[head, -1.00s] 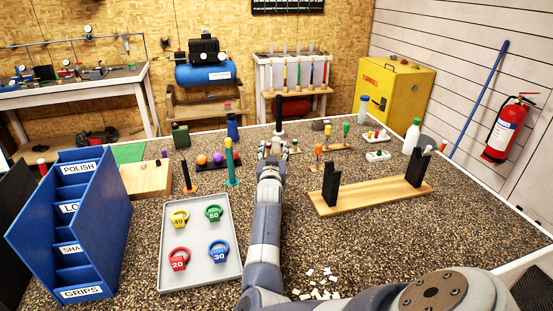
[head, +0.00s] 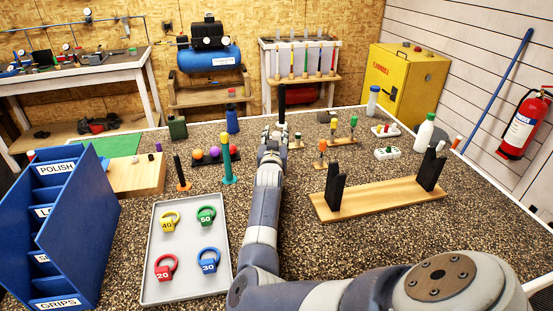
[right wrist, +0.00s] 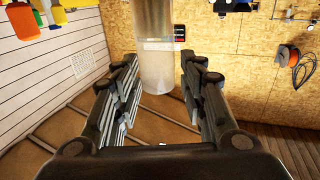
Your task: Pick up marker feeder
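My right gripper (head: 271,136) reaches forward over the middle of the worktable, in front of an upright black post (head: 282,103). In the right wrist view, its two fingers (right wrist: 160,75) are spread apart. A clear, translucent cylinder (right wrist: 155,45) stands between and beyond the fingertips, with gaps on both sides. I cannot tell for sure which thing is the marker feeder. A rack of pale upright tubes (head: 313,57) with coloured lower parts stands behind the table. My left gripper is not in view.
A blue sorter (head: 75,235) and a grey tray (head: 150,270) with several coloured weights stand at the left. A wooden base (head: 385,196) with two black uprights is at the right. A teal post (head: 226,155) stands left of my gripper. Small coloured items and a white bottle (head: 424,133) are at the right.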

